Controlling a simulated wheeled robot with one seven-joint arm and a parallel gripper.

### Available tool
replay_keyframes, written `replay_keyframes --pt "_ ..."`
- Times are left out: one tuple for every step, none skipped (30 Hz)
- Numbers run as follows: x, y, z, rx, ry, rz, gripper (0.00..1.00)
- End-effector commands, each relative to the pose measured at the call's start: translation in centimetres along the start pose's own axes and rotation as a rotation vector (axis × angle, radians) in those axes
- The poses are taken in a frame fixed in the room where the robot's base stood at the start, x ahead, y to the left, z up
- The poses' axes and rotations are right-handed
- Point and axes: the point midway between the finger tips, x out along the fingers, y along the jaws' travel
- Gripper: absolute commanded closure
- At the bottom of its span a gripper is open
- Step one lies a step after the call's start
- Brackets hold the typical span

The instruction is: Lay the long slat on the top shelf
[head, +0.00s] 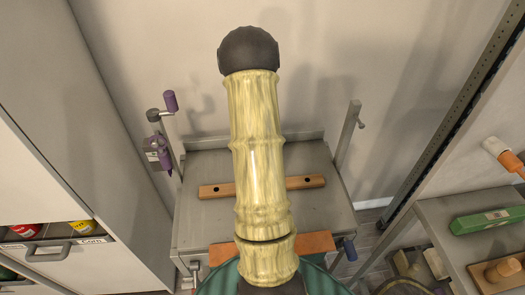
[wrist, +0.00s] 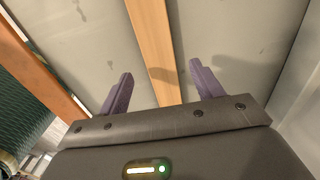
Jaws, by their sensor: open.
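The long slat (head: 305,182) is light brown wood with a dark hole near each end. It lies flat across the grey metal top shelf (head: 210,215) of the rack, and my arm hides its middle in the head view. In the wrist view the slat (wrist: 152,40) runs from the top edge down between my fingers. My gripper (wrist: 160,72) is open, with one purple finger on each side of the slat and a visible gap on both sides. My gripper is hidden behind my arm in the head view.
An orange-brown board (head: 315,243) lies along the front of the rack, above a green ribbed surface (head: 325,275). Posts rise at both sides, with a purple-handled clamp (head: 160,150) on the left.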

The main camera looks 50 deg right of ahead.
Motion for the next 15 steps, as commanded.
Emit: replay_keyframes --pt "-1.1 -0.1 0.0 -0.001 0.0 -0.005 0.34" --pt "-1.7 -0.1 0.1 -0.001 0.0 -0.005 0.34" --pt "-2.5 -0.1 0.0 -0.001 0.0 -0.006 0.34" --pt "-3.1 -0.1 0.1 -0.001 0.0 -0.005 0.34" --pt "-3.7 -0.1 0.1 -0.001 0.0 -0.005 0.34" --pt "-4.5 -0.1 0.0 0.0 0.0 -0.005 0.34" --pt "-5.1 -0.1 0.1 0.0 0.0 -0.005 0.34" --pt "-5.7 -0.1 0.1 0.0 -0.001 -0.005 0.34" --pt "-6.5 -0.1 0.0 0.001 0.0 -0.005 0.34" --pt "-7.1 -0.1 0.1 0.001 -0.001 -0.005 0.34" --pt "-7.7 -0.1 0.1 0.0 -0.001 -0.005 0.34" --pt "-8.5 -0.1 0.0 0.0 0.0 -0.006 0.34" --pt "-9.1 -0.1 0.0 -0.001 0.0 -0.005 0.34" --pt "-9.7 -0.1 0.0 -0.001 0.0 -0.005 0.34" --pt "-10.4 -0.1 0.1 -0.001 -0.001 -0.005 0.34"
